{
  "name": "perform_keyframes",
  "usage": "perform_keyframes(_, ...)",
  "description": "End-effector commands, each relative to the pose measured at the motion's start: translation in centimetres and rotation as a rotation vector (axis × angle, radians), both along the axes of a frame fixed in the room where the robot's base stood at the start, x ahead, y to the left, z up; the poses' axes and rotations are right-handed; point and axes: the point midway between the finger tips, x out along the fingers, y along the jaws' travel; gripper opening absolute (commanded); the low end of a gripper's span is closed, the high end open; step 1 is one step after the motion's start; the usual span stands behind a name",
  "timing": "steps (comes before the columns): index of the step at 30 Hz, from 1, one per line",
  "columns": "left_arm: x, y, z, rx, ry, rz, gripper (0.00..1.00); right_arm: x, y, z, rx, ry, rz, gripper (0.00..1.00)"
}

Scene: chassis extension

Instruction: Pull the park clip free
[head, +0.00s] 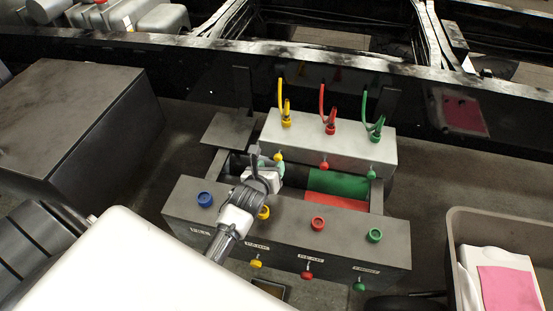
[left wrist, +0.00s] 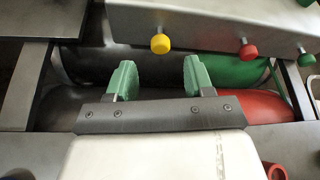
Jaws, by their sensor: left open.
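My left gripper (head: 270,165) reaches over the front grey box and above the gap between the two boxes. In the left wrist view its two green fingers (left wrist: 158,78) are apart with nothing between them. A yellow knob (left wrist: 160,44) on the rear box's face lies just beyond them; in the head view it (head: 278,157) is close to the fingertips. I cannot tell for certain which part is the park clip. My right gripper is not in view.
The light rear box (head: 345,150) carries yellow, red and green hose fittings. The front box (head: 340,225) has coloured caps. Green (head: 340,184) and red (head: 335,203) cylinders lie between them. A grey bin (head: 455,250) stands at right, a dark box (head: 75,120) at left.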

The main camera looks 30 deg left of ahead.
Motion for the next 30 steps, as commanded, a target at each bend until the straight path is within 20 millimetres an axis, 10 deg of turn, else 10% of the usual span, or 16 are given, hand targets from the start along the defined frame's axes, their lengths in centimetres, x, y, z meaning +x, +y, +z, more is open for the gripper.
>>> perform_keyframes(9,4.5,0.6,-1.8,-0.003,0.001,0.001,0.52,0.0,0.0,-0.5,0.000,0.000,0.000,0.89)
perform_keyframes(21,5.3,0.7,-2.1,-0.002,0.000,0.000,0.52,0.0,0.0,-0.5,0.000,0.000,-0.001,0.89)
perform_keyframes(30,5.2,0.7,-2.1,-0.003,0.000,0.000,0.09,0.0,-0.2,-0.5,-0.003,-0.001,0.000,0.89)
